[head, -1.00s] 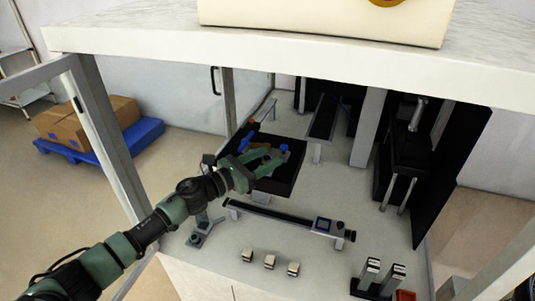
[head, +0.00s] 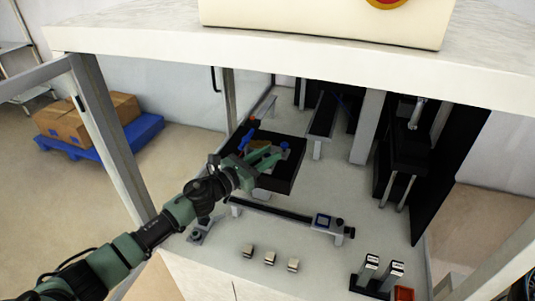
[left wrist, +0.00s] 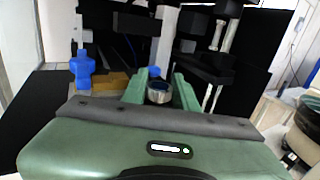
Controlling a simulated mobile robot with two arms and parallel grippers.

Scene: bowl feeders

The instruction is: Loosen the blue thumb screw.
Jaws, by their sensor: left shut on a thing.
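The blue thumb screw (head: 285,146) stands at the right of a black tray-like fixture (head: 284,184) on the bench. Its blue top also shows between the fingers in the left wrist view (left wrist: 154,72). My left gripper (head: 278,156) reaches in from the left, low over the fixture, with its green fingers shut on the screw. The fingers hide part of the contact. A round metal ring (left wrist: 159,91) shows between the fingers in the left wrist view. A second blue part (head: 247,139) stands to the left, tall in the wrist view (left wrist: 85,68). My right gripper is not in view.
A black rail with a small display (head: 322,222) lies in front of the fixture. Several small metal blocks (head: 269,258) sit near the front edge. Dark machinery (head: 408,150) stands at the right, and a white shelf (head: 150,42) overhangs the bench.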

